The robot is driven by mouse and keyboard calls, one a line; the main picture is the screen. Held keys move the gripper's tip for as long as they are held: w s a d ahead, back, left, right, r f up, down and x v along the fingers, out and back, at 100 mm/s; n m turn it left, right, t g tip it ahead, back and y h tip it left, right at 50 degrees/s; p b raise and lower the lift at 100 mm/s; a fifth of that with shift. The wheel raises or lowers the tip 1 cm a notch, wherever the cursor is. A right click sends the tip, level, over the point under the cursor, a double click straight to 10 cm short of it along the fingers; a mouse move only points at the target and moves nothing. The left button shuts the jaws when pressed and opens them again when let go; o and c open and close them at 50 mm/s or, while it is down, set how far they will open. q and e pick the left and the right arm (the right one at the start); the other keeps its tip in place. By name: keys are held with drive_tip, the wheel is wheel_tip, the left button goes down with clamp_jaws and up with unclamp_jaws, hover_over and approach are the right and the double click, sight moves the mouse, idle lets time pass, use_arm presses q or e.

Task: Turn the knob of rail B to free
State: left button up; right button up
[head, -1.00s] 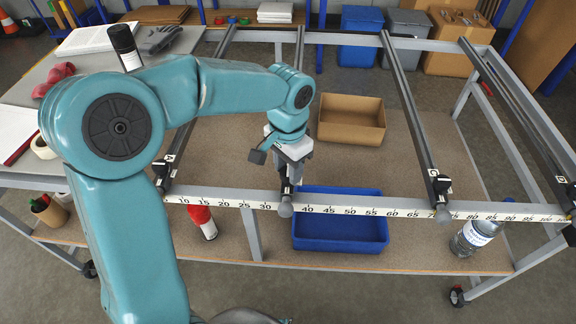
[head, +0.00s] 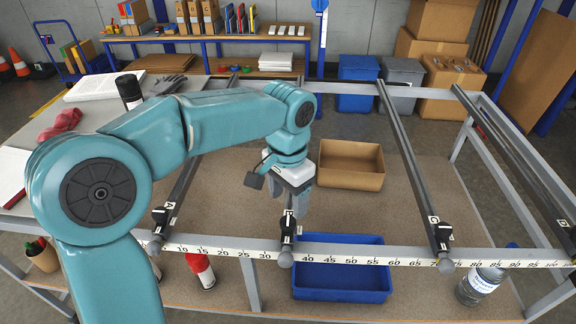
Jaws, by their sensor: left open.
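Rail B (head: 289,228) is the dark rail that meets the front scale bar (head: 350,254) near the 35 mark. Its label B shows on its black front fitting, and a grey rounded end (head: 285,260) sticks out below. My left gripper (head: 295,208) points down, directly above and behind this fitting, with its jaws open. The gripper and wrist hide part of rail B and its knob, so I cannot tell the knob's setting or whether the jaws touch it. My right gripper is not in view.
Rails A (head: 172,205), C (head: 410,150) and D (head: 510,155) run beside rail B. A blue tray (head: 340,292) and a cardboard box (head: 350,180) sit on the lower shelf, with a red bottle (head: 200,270) and a water bottle (head: 480,286).

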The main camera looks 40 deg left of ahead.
use_arm(q)
wheel_tip(320, 180, up, 10)
drive_tip(key=p, duration=0.1)
drive_tip(key=shift+f, duration=0.15)
drive_tip(key=shift+s+f, duration=0.1)
drive_tip(key=shift+s, duration=0.05)
idle(0.4)
